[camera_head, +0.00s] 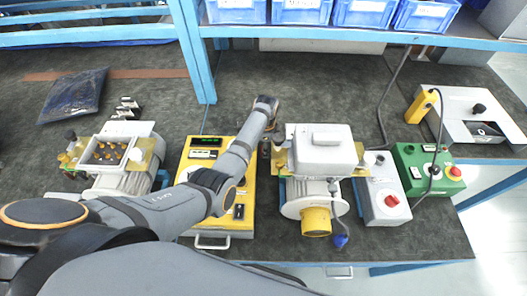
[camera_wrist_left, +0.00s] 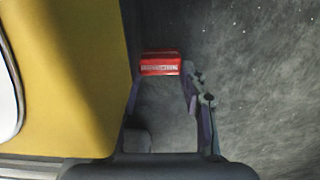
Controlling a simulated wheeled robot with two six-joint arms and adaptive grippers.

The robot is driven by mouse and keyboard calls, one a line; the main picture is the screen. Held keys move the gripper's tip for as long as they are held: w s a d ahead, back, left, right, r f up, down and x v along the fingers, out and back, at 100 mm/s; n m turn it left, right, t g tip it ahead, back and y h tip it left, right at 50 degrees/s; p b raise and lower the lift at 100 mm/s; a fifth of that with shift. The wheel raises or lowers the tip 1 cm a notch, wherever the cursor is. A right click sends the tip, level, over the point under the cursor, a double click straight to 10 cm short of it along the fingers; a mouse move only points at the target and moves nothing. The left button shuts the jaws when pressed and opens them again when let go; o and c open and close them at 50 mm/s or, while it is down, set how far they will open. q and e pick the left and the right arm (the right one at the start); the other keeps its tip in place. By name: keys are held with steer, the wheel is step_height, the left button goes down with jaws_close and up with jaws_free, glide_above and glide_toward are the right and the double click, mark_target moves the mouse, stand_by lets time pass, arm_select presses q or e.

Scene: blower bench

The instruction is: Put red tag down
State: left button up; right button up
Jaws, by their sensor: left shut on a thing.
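The red tag (camera_wrist_left: 160,64) with pale lettering shows in the left wrist view, between the fingertips of my left gripper (camera_wrist_left: 163,80). The gripper is shut on it. Dark bench top lies behind the tag; I cannot tell whether the tag touches it. In the head view my left arm reaches across the yellow instrument box, and the gripper (camera_head: 265,148) is in the gap between that box and the white-topped motor unit. The tag cannot be made out there. My right gripper is not in view.
The yellow box (camera_head: 215,158) stands close on the left; its side also shows in the left wrist view (camera_wrist_left: 70,70). The motor unit (camera_head: 320,150) is close on the right. A grey box with a red knob (camera_head: 385,195) and a green box (camera_head: 425,165) stand farther right.

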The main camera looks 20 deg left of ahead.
arm_select(q)
steer(key=shift+r, duration=0.1)
steer(key=shift+r, duration=0.25)
step_height(320, 180, up, 17)
steer(key=shift+r+p, duration=0.2)
steer(key=shift+p, duration=0.35)
